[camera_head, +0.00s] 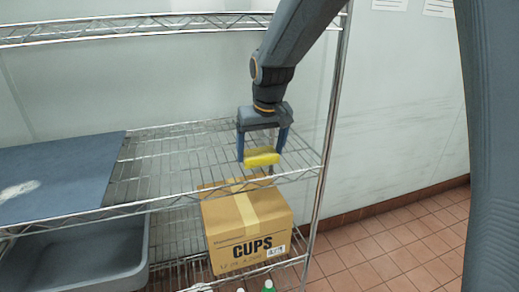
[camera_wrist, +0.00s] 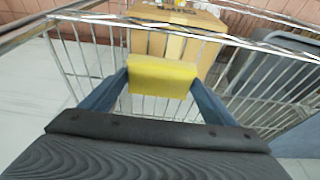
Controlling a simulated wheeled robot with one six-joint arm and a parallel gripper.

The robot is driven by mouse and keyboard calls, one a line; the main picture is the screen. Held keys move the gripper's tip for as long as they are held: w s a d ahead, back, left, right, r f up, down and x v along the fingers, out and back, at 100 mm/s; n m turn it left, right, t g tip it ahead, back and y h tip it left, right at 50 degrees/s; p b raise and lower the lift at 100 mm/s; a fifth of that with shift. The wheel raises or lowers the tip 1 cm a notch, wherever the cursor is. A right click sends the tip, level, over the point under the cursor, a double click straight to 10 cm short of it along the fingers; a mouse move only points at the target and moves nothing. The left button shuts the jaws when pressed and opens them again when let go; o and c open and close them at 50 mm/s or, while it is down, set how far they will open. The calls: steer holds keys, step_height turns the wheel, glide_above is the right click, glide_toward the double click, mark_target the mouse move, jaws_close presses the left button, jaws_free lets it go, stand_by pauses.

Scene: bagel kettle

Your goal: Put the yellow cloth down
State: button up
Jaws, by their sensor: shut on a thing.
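The yellow cloth (camera_head: 262,157) is a small folded block between the two blue fingers of my gripper (camera_head: 262,150), near the right end of the wire shelf. In the wrist view the cloth (camera_wrist: 162,76) spans the gap between the fingertips of my gripper (camera_wrist: 160,80), which is shut on it. The cloth shows over the wire shelf (camera_head: 165,165). I cannot tell whether it touches the wires.
A blue-grey board (camera_head: 60,175) covers the shelf's left part; the wires beside it are bare. Below stand a cardboard CUPS box (camera_head: 245,225) and a grey tub (camera_head: 80,260). A metal post (camera_head: 325,140) stands at the right. Green-capped bottles (camera_head: 268,285) show at the bottom.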

steer(key=shift+f, duration=0.35)
steer(key=shift+f, duration=0.1)
steer(key=o, duration=1.1)
steer(key=b+v, duration=0.2)
steer(key=v, duration=1)
steer(key=s+d+f+m, duration=0.1)
steer(key=s+d+f, duration=0.4)
steer(key=s+f, duration=0.1)
steer(key=s+d+f+m+g, duration=0.1)
steer(key=s+d+f, duration=0.4)
steer(key=f, duration=0.3)
steer(key=s+d+f+m+g+h, duration=0.1)
steer(key=s+d+f, duration=0.4)
steer(key=s+f, duration=0.2)
steer(key=shift+s+d+f, duration=0.1)
steer(key=shift+s+d, duration=0.2)
steer(key=shift+s, duration=0.15)
